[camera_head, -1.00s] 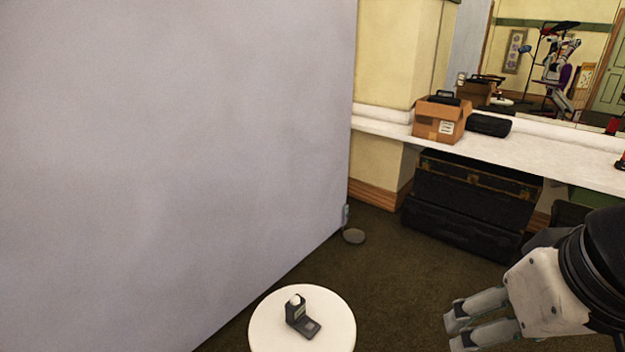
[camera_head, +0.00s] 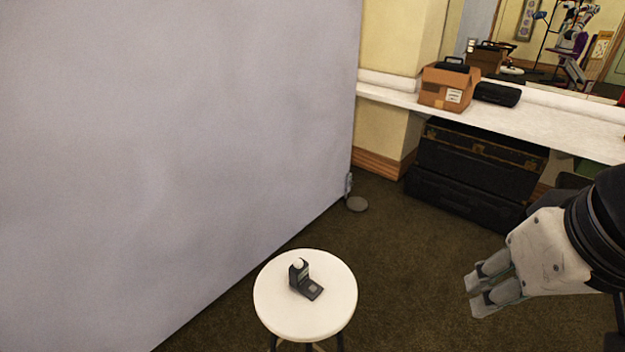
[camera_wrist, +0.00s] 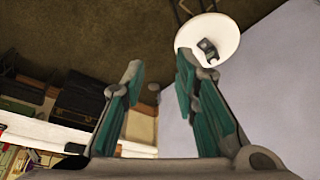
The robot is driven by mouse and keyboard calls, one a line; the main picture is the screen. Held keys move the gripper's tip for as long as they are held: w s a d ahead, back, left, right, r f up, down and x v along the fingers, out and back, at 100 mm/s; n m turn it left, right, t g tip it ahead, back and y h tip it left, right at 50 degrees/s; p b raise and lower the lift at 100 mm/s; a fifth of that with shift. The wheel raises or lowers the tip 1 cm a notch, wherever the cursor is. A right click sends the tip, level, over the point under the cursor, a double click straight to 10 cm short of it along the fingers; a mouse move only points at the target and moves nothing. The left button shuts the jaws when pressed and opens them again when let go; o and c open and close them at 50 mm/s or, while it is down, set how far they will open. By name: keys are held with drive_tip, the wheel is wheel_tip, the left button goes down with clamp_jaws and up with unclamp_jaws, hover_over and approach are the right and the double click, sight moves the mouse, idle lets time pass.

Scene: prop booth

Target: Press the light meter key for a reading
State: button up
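The light meter (camera_head: 302,274) is a small dark device with a white dome on top and a flat base with a lighter grey square patch, probably the key. It stands on a round white stool (camera_head: 335,308) in the lower middle of the head view. My gripper (camera_head: 474,295) is right of the stool, well apart from it and empty. In the wrist view its two green-padded fingers (camera_wrist: 160,66) stand apart. The light meter (camera_wrist: 208,50) and stool (camera_wrist: 228,32) show beyond the right fingertip there, small and partly cut by the finger.
A large grey-lilac backdrop panel (camera_head: 170,150) rises left of the stool. A white counter (camera_head: 560,130) holds an open cardboard box (camera_head: 445,88) and a black case (camera_head: 497,94). Black trunks (camera_head: 475,165) stand below. The carpet (camera_head: 400,270) between stool and gripper is clear.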

clamp_jaws()
idle(1.0)
